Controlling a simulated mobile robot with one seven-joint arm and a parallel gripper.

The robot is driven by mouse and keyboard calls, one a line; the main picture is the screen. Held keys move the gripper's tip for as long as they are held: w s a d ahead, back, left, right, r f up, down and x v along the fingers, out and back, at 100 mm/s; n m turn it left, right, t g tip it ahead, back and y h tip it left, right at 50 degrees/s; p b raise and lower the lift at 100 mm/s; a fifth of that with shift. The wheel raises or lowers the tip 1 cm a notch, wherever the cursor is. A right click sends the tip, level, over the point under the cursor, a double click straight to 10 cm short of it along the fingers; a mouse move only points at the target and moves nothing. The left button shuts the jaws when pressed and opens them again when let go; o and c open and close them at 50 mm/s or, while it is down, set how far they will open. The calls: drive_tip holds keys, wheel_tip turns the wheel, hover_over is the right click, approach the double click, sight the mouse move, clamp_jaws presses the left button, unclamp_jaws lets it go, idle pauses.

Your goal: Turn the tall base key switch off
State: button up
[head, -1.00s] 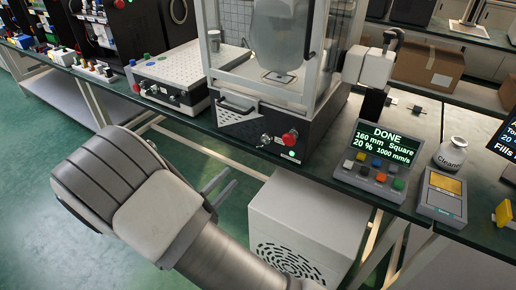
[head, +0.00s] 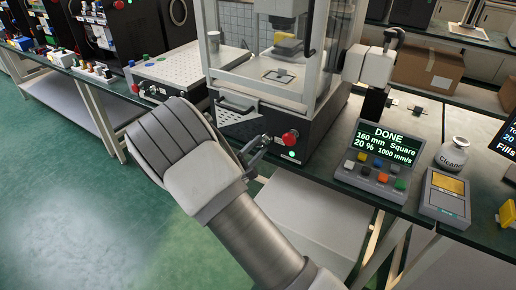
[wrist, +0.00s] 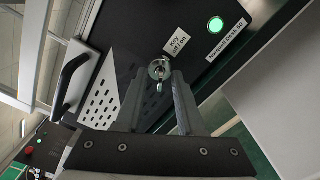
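The key switch (wrist: 158,69) is a round metal lock on the dark front panel of the tall base under the glazed machine. Its key (wrist: 160,85) sticks out towards the wrist camera, below a label (wrist: 175,43) reading "Key off / on". My gripper (wrist: 158,90) is open, with one finger on each side of the key. Whether a finger touches the key I cannot tell. In the head view my gripper (head: 256,150) is at the panel and hides the key switch. A round green lamp (wrist: 215,25) is lit on the panel.
A red button (head: 290,137) sits on the panel close to the right of my gripper. A black handle (wrist: 75,82) and a perforated plate (wrist: 108,100) are to the left. A keypad with a "DONE" display (head: 384,150) stands on the bench (head: 330,167) to the right.

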clamp_jaws()
idle(0.6)
drive_tip(key=n+p, duration=0.3)
drive_tip(key=n, duration=0.2)
drive_tip(key=shift+r+n+p, duration=0.1)
drive_tip(key=shift+n+p, duration=0.2)
drive_tip(key=shift+n, duration=0.1)
drive_tip(key=n+p, duration=0.2)
drive_tip(key=n, duration=0.2)
drive_tip(key=shift+n+p, duration=0.6)
drive_tip(key=shift+n, duration=0.4)
